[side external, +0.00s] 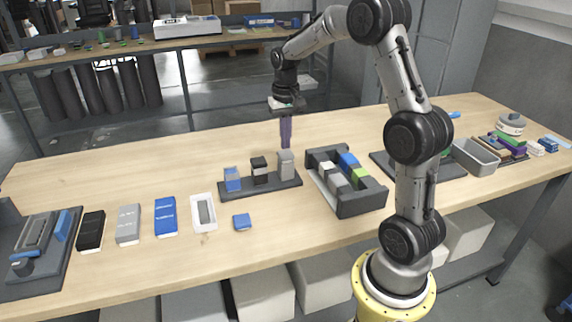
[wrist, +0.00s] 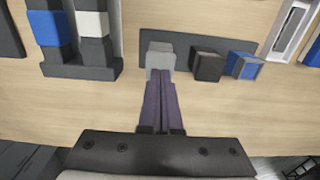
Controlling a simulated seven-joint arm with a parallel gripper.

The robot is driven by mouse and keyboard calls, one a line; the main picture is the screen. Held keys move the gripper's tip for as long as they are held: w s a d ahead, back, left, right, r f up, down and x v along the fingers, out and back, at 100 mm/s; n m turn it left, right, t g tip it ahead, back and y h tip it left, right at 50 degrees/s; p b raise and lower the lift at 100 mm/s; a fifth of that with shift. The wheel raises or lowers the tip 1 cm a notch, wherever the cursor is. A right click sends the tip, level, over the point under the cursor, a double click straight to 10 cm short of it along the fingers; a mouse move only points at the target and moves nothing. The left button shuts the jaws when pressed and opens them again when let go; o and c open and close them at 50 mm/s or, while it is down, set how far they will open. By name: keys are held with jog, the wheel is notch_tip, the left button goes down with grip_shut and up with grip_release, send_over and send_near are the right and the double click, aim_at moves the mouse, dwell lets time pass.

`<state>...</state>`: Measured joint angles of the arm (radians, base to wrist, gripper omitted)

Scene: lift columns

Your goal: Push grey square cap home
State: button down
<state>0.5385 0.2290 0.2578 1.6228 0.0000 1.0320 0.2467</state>
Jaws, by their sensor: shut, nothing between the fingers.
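A dark base plate (side external: 250,192) holds three short square columns in a row. The grey column (side external: 285,165) with its grey square top stands at the right end and is the tallest. In the wrist view the grey top (wrist: 160,58) is just beyond my fingertips. The black column (side external: 259,172) is in the middle and the blue one (side external: 232,180) at the left. My gripper (side external: 286,146) points down with its purple fingers shut and empty, directly above the grey top. I cannot tell whether the tips touch it. They partly hide it in the wrist view (wrist: 162,80).
A dark rack (side external: 362,205) with blue, white, grey and green blocks stands close on the right. A small blue block (side external: 242,221) lies in front of the base plate. A white tray (side external: 203,213) and several boxes are to the left. The table behind is clear.

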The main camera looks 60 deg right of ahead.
jog(key=shift+f, duration=0.25)
dwell(0.4)
jog(key=shift+f, duration=0.35)
jog(key=shift+f, duration=0.3)
dwell(0.4)
dwell(0.5)
notch_tip(320, 180, up, 9)
jog(key=shift+f, duration=0.2)
dwell(0.7)
